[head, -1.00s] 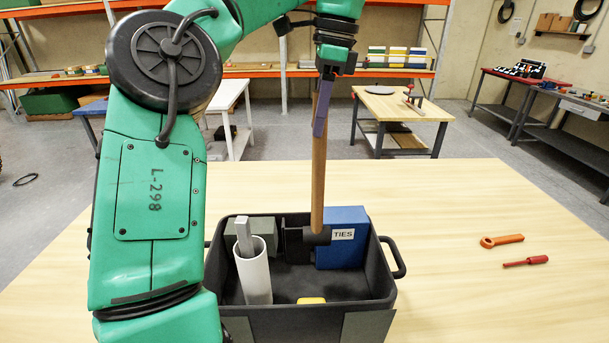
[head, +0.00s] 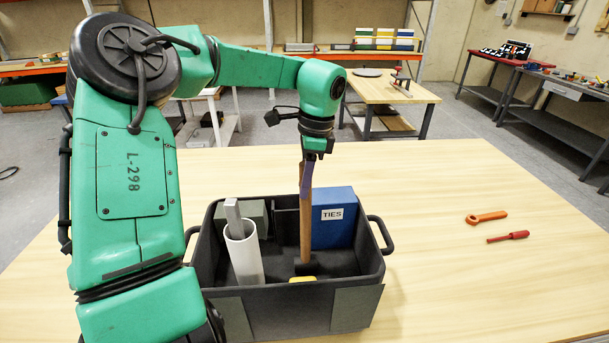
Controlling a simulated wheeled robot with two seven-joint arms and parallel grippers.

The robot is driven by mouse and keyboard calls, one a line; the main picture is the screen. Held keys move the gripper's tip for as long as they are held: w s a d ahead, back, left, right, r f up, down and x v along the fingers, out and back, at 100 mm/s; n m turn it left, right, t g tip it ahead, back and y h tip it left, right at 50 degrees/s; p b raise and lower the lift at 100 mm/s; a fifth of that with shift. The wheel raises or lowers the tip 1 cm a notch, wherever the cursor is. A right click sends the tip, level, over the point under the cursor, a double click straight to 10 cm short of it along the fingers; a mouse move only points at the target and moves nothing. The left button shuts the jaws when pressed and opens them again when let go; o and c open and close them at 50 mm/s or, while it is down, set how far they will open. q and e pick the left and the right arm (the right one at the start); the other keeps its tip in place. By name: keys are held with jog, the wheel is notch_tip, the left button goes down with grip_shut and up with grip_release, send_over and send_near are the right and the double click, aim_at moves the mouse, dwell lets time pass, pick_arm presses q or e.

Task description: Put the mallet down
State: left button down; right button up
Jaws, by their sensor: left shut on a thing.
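The mallet (head: 306,225) has a wooden handle and a dark head. It stands nearly upright, handle up, with its head low inside the black tote (head: 288,306). I cannot tell whether the head touches the tote's floor. My left gripper (head: 306,180) is shut on the upper part of the handle, above the tote. The mallet is just left of the blue box (head: 334,220) labelled TIES and behind a yellow thing (head: 302,279). My right gripper is not in view.
In the tote, a white tube (head: 243,255) holding a grey bar stands at the left, before a grey-green box (head: 255,214). An orange wrench (head: 486,217) and a red screwdriver (head: 508,237) lie on the wooden table (head: 430,185). The table right of the tote is mostly clear.

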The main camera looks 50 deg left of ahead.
pick_arm(q)
jog(key=c, duration=0.6)
grip_release()
jog(key=shift+s, duration=0.1)
notch_tip(320, 180, up, 12)
jog(key=w+d+b, duration=0.1)
jog(key=shift+w, duration=0.25)
jog(key=shift+d, duration=0.15)
